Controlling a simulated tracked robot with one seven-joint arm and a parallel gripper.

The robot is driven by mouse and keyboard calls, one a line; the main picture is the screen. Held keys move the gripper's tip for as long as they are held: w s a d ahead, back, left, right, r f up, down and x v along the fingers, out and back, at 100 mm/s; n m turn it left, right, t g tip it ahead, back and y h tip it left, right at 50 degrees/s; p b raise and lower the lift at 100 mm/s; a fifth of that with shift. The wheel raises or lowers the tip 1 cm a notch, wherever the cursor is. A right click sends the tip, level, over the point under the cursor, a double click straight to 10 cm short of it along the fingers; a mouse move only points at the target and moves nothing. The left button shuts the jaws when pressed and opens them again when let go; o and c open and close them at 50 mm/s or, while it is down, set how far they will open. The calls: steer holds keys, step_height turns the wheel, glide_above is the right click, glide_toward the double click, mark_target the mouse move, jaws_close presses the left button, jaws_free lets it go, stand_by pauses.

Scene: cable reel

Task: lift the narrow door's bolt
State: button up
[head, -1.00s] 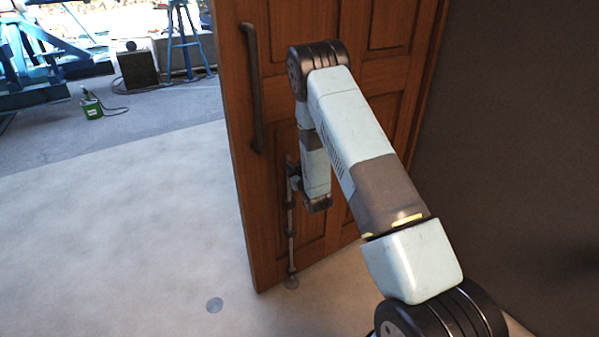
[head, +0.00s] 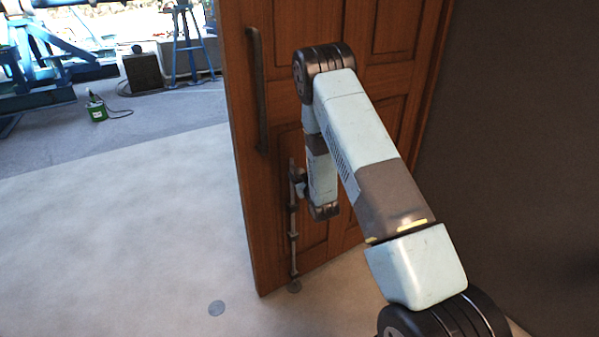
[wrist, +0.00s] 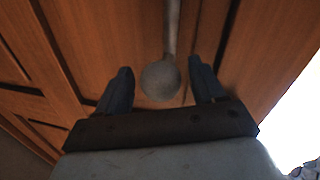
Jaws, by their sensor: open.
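The narrow door (head: 405,65) is brown panelled wood, seen in the head view. Its bolt (head: 293,240) is a thin grey upright rod low along the door's left edge, reaching down near a small round floor plate (head: 294,287). My gripper (head: 299,184) is at the upper part of the bolt, partly hidden by my own arm. In the wrist view my gripper (wrist: 161,82) is open, one dark finger on each side of the bolt's round grey knob (wrist: 160,81). Gaps show between knob and fingers, so it is not clamped.
A long dark handle (head: 257,90) is fixed on the door above the bolt. A second round plate (head: 217,308) is set in the pale floor, which is clear at left. A dark wall (head: 520,130) stands at right.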

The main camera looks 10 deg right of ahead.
steer(key=s+d, duration=0.2)
steer(key=s, duration=0.9)
steer(key=shift+d, duration=0.15)
steer(key=shift+s, duration=0.1)
step_height(320, 180, up, 13)
steer(key=w+d+m+g+h, duration=0.2)
steer(key=w+g, duration=0.1)
steer(key=s+d+r+g+h, duration=0.1)
steer(key=s+d+r+g, duration=0.15)
steer(key=s+r, duration=0.65)
steer(key=s+r+g, duration=0.2)
steer(key=s+r, duration=0.2)
steer(key=s, duration=0.6)
steer(key=s+r+m+g, duration=0.1)
steer(key=s+r, duration=0.4)
steer(key=s, duration=0.5)
steer(key=s+r+m+g, duration=0.1)
steer(key=s+r+g, duration=0.2)
steer(key=s, duration=0.7)
step_height(320, 180, up, 2)
steer(key=shift+s+d+r, duration=0.15)
steer(key=shift+d+r, duration=0.1)
steer(key=shift+d, duration=0.15)
